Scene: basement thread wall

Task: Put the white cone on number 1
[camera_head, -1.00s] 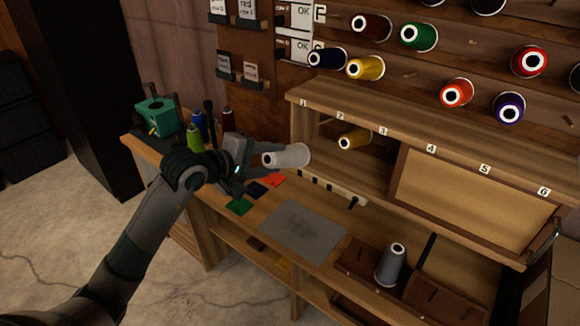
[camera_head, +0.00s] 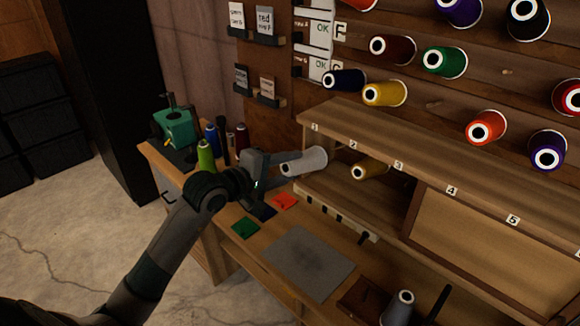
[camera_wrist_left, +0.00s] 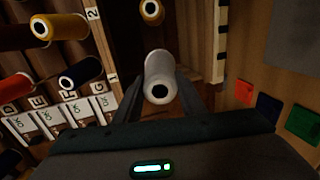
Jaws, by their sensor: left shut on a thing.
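The white cone (camera_head: 306,161) is held by my left gripper (camera_head: 292,165), lying on its side with its narrow, dark-holed end toward the left. In the left wrist view the white cone (camera_wrist_left: 159,78) sits between the two fingers (camera_wrist_left: 160,95). The number 1 label (camera_head: 315,127) is on the front edge of the wooden shelf top, at its left end; it also shows in the left wrist view (camera_wrist_left: 113,78). The cone is below and just left of that label, near the opening under it. My right gripper is not seen.
A yellow cone (camera_head: 370,168) lies inside the shelf near number 2 (camera_head: 353,145). Several coloured cones hang on the wall pegs. Green, blue and orange swatches and a grey mat (camera_head: 298,262) lie on the bench. A grey cone (camera_head: 398,308) stands at the front.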

